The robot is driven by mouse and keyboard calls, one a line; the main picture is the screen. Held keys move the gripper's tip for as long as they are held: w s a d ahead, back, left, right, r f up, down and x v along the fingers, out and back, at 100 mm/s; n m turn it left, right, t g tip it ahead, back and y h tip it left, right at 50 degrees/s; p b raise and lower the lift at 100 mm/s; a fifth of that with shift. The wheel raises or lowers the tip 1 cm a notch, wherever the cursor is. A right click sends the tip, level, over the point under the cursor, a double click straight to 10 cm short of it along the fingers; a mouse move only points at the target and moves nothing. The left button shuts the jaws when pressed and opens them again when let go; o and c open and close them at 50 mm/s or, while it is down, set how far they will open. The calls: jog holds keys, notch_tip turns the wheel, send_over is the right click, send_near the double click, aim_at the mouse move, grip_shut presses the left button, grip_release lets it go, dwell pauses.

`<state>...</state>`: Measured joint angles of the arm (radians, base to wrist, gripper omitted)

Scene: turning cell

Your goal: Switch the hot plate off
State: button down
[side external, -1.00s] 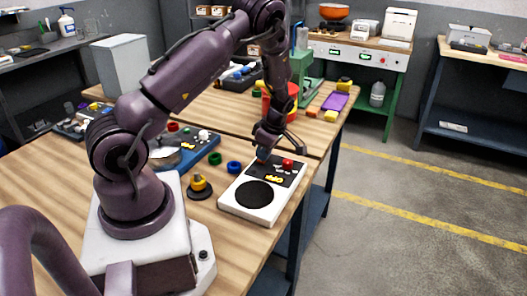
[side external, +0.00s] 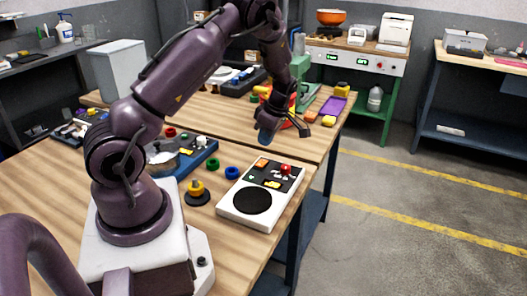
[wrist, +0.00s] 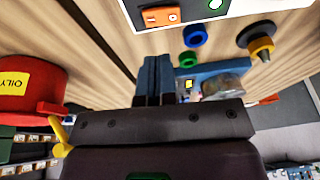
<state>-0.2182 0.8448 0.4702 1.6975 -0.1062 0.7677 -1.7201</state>
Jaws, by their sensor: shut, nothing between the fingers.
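The hot plate (side external: 230,207) is a white box with a black round plate (side external: 252,201) at the front. Its dark panel carries an orange switch (side external: 262,163), a red knob (side external: 285,169) and a yellow patch (side external: 272,184). In the wrist view the orange switch (wrist: 162,15) shows at the top, part of the panel being cut off. I cannot tell which way the switch is set. My gripper (side external: 266,138) is shut and empty, raised behind the hot plate and apart from it. Its blue fingers (wrist: 153,78) are together in the wrist view.
A blue ring (side external: 232,173), a green ring (side external: 213,163) and a yellow-and-black peg (side external: 197,191) stand left of the hot plate. A red bin (wrist: 28,85) marked "OILY" is near my gripper. The table's right edge lies close to the hot plate.

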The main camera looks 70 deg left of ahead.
aim_at(260, 165)
jog(key=v, duration=0.8)
jog(key=shift+r, duration=0.2)
jog(key=shift+s+d, duration=0.25)
jog(key=shift+d, duration=0.4)
jog(key=shift+f, duration=0.1)
jog(key=x, duration=1.2)
jog(key=shift+w+d+f, duration=0.15)
jog(key=shift+d+f, duration=0.2)
jog(key=shift+f, duration=0.65)
